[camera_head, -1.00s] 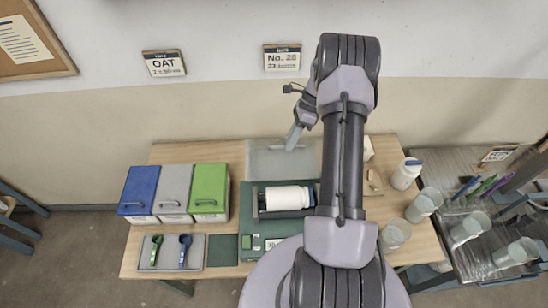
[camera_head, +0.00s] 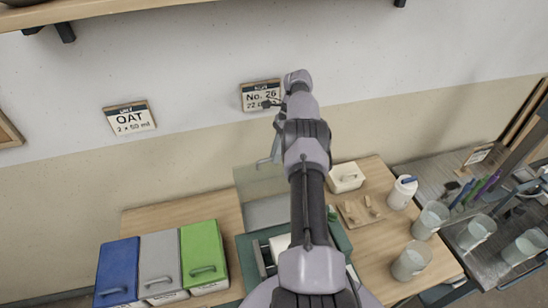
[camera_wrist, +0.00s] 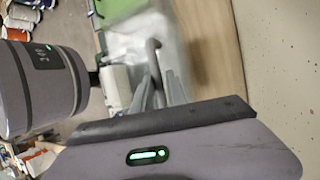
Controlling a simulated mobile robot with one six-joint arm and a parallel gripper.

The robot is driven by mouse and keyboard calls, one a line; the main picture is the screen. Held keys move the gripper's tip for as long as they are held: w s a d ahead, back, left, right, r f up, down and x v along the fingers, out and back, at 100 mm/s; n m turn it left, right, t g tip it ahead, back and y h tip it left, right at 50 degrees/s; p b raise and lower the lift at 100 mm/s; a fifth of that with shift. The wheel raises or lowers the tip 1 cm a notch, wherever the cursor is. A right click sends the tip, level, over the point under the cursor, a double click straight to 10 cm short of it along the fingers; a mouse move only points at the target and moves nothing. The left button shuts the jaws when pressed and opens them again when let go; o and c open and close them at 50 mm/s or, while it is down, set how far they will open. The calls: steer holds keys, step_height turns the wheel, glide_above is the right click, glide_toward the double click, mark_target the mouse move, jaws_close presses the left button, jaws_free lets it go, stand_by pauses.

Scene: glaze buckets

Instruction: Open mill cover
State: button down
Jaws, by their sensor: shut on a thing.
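The mill (camera_head: 246,252) is a green-based machine on the table, with a white jar (camera_head: 279,243) lying in it, largely hidden by my arm. Its clear cover (camera_head: 262,184) shows as a see-through panel raised at the back of the mill, in front of the wall. Its exact angle is hard to tell. My gripper (camera_head: 268,161) is at the cover's upper edge, small and partly hidden by my wrist. In the wrist view, my gripper (camera_wrist: 162,88) is shut on the grey cover handle (camera_wrist: 152,56), with the hazy panel behind it.
Blue (camera_head: 117,272), grey (camera_head: 161,262) and green (camera_head: 203,253) lidded bins stand left of the mill. On the right are a white box (camera_head: 345,177), a white jar with a blue lid (camera_head: 403,192) and several clear beakers. The wall is close behind the gripper.

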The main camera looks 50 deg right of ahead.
steer(key=shift+w+d+f, duration=0.1)
steer(key=shift+w+d, duration=0.05)
steer(key=shift+w, duration=0.05)
steer(key=c, duration=1.6)
jaws_free()
steer(key=shift+o, duration=0.7)
steer(key=shift+w+d+f, duration=0.15)
steer(key=shift+w, duration=0.15)
steer(key=shift+w+d+f, duration=0.2)
steer(key=shift+w, duration=0.05)
steer(key=shift+s+a+r, duration=0.15)
steer(key=shift+s+a, duration=0.05)
steer(key=shift+s, duration=0.05)
steer(key=shift+w+d, duration=0.1)
steer(key=shift+r, duration=0.1)
